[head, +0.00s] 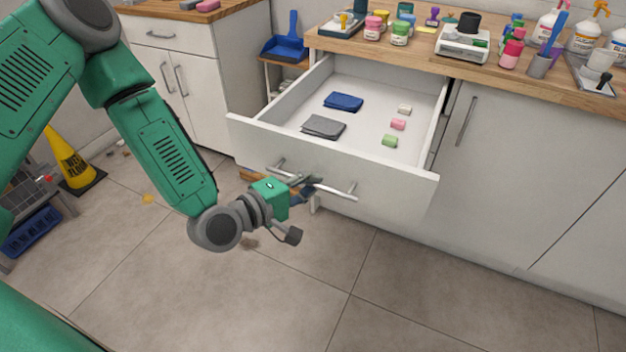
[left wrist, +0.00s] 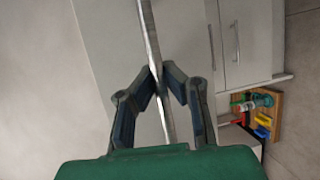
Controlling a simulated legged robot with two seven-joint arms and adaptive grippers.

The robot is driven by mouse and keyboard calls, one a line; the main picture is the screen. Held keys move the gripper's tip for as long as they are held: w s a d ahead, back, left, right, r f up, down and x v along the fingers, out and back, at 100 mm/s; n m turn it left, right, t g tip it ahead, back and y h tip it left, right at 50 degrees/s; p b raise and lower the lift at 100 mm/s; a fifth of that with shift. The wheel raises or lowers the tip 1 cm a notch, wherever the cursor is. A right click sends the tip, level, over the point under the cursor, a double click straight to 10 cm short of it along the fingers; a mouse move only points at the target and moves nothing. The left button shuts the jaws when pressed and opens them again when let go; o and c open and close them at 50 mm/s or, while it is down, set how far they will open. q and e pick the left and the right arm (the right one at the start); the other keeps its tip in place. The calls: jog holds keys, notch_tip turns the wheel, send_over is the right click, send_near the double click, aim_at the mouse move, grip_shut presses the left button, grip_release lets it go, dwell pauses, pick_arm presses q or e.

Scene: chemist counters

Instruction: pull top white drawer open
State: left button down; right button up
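The top white drawer (head: 400,187) stands pulled well out from the counter in the head view, its inside showing. Its metal bar handle (head: 338,192) runs across the front. My left gripper (head: 308,184) is at the handle, near its middle. In the left wrist view, the two fingers (left wrist: 163,72) close in on both sides of the bar (left wrist: 149,35), so the gripper is shut on the handle. My right gripper is in neither view.
The drawer holds a blue cloth (head: 343,102), a grey cloth (head: 324,126) and small coloured blocks. Jars and bottles crowd the wooden counter (head: 420,56). A yellow cone (head: 69,160) stands at the left. The floor before the drawer is clear.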

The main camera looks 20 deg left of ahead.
pick_arm(q)
jog(key=c, duration=1.6)
grip_release()
jog(key=shift+f, duration=0.2)
jog(key=shift+r, duration=0.1)
jog(key=v, duration=0.7)
jog(key=shift+a, duration=0.2)
jog(key=shift+s, duration=0.15)
jog(key=s+f+m+g+y, duration=0.4)
jog(key=s+f+m+g, duration=0.7)
jog(key=s+f, duration=0.45)
jog(key=s+a+f+m+g+y, duration=0.3)
jog(key=s+a, duration=0.1)
jog(key=s, duration=0.1)
jog(key=shift+a+f+m, duration=0.3)
